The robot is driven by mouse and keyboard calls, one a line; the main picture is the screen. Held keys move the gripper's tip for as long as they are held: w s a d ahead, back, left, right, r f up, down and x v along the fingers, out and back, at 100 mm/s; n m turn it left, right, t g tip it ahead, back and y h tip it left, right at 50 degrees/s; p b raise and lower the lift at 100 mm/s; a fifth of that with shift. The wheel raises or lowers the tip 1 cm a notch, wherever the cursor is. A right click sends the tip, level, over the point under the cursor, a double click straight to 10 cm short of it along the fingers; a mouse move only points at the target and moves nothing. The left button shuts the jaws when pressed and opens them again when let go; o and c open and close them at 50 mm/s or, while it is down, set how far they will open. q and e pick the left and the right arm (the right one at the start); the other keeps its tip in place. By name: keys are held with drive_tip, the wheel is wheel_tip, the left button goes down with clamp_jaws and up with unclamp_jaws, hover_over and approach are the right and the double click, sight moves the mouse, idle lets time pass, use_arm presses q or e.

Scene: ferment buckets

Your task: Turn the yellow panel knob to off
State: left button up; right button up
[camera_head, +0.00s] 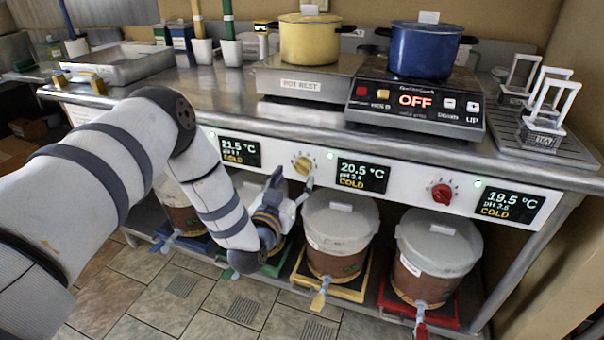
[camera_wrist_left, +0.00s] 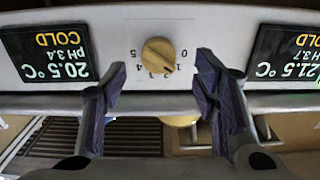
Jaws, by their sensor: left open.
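The yellow panel knob (camera_head: 302,164) sits on the white front panel of the counter, between two displays. In the left wrist view the knob (camera_wrist_left: 158,55) appears upside down, with digits from 0 to 5 around it. My left gripper (camera_head: 290,192) is just below and in front of the knob. In the left wrist view its two fingers (camera_wrist_left: 160,82) are open, apart, and empty. The knob shows beyond the gap between the fingertips, and I see no contact. My right gripper is not in view.
A red knob (camera_head: 442,193) is farther right on the panel. The displays read 21.5, 20.5 (camera_head: 362,175) and 19.5 °C. Lidded buckets (camera_head: 340,228) stand below the panel. A yellow pot (camera_head: 309,40) and a blue pot (camera_head: 422,50) stand on the counter, the blue one on a hotplate reading OFF.

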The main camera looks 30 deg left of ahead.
sight(300, 172)
use_arm(q)
drive_tip(key=x, duration=0.4)
drive_tip(key=shift+w+d, duration=0.1)
drive_tip(key=shift+w, duration=0.05)
drive_tip(key=c, duration=1.2)
drive_tip(key=shift+o, duration=0.2)
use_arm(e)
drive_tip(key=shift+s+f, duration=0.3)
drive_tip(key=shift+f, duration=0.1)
use_arm(q)
drive_tip(key=n, duration=0.3)
drive_tip(key=shift+n, duration=2.2)
